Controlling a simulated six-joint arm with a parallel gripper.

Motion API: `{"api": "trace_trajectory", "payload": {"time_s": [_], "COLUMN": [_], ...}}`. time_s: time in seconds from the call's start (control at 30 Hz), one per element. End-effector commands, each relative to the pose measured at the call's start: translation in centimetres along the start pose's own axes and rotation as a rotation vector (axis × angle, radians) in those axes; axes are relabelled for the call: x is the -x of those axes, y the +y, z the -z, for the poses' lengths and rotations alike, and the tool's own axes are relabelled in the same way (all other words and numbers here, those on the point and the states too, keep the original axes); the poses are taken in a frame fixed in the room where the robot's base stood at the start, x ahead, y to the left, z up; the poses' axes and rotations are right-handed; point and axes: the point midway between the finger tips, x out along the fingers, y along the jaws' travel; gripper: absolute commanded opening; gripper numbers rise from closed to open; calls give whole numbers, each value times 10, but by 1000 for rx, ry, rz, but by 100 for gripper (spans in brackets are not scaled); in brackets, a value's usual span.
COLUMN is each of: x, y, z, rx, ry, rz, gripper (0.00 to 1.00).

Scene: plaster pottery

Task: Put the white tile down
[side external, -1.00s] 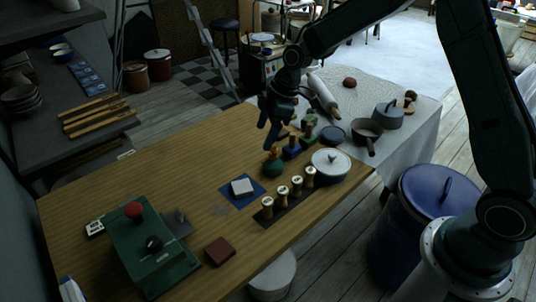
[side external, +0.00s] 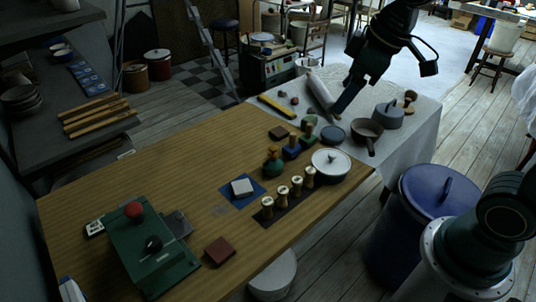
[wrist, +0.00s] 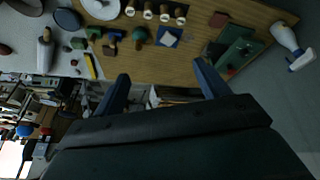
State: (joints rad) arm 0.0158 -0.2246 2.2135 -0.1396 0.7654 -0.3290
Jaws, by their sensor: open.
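The white tile (side external: 242,187) lies flat on a blue square mat (side external: 258,195) on the wooden table. In the wrist view the white tile (wrist: 168,39) shows beyond my fingers, on the same blue mat (wrist: 176,33). My gripper (side external: 341,106) is raised at the far right, over the cloth-covered table and well away from the tile. In the wrist view my gripper (wrist: 160,83) has its two fingers wide apart with nothing between them.
Several wooden-handled stamps (side external: 282,192) stand on a dark strip beside the mat. A rolling pin (side external: 321,92) lies near my gripper.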

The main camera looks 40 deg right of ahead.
Motion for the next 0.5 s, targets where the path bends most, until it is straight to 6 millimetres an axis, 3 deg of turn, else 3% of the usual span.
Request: {"api": "trace_trajectory", "payload": {"time_s": [0.2,0.5], "x": [31,55], "y": [-12,-28], "z": [-41,-97], "rx": [-131,-313], "ry": [29,68], "rz": [-47,-97], "gripper": [74,74]}}
